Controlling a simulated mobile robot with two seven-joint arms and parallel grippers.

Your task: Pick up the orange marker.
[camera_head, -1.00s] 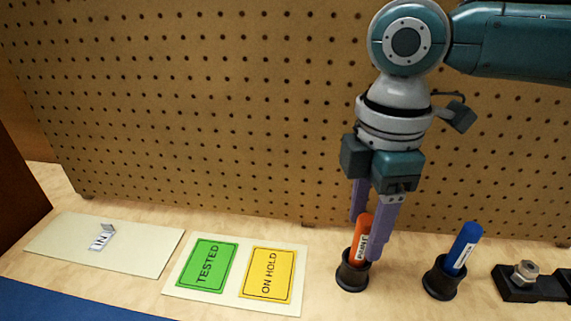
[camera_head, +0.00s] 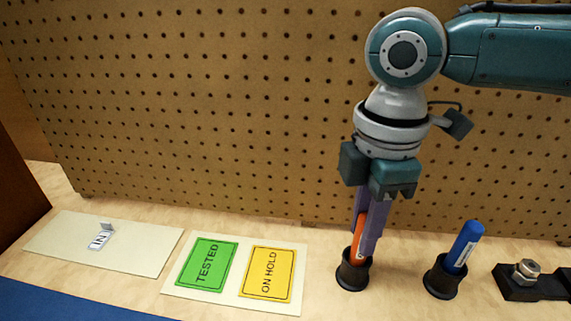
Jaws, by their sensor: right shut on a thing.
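The orange marker (camera_head: 357,246) stands in a black round holder (camera_head: 352,276) on the bench, right of the cards. My right gripper (camera_head: 364,240) points down over the holder and is shut on the marker. Its purple fingers hide most of the marker's upper part and label. The marker's lower end is hidden inside the holder. My left gripper is not in view.
A blue marker (camera_head: 464,246) leans in a second black holder (camera_head: 441,281) close to the right. A black block with a nut (camera_head: 527,271) lies further right. TESTED (camera_head: 207,266) and ON HOLD (camera_head: 268,275) cards and an IN plate (camera_head: 140,249) lie left. A pegboard (camera_head: 230,100) stands behind.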

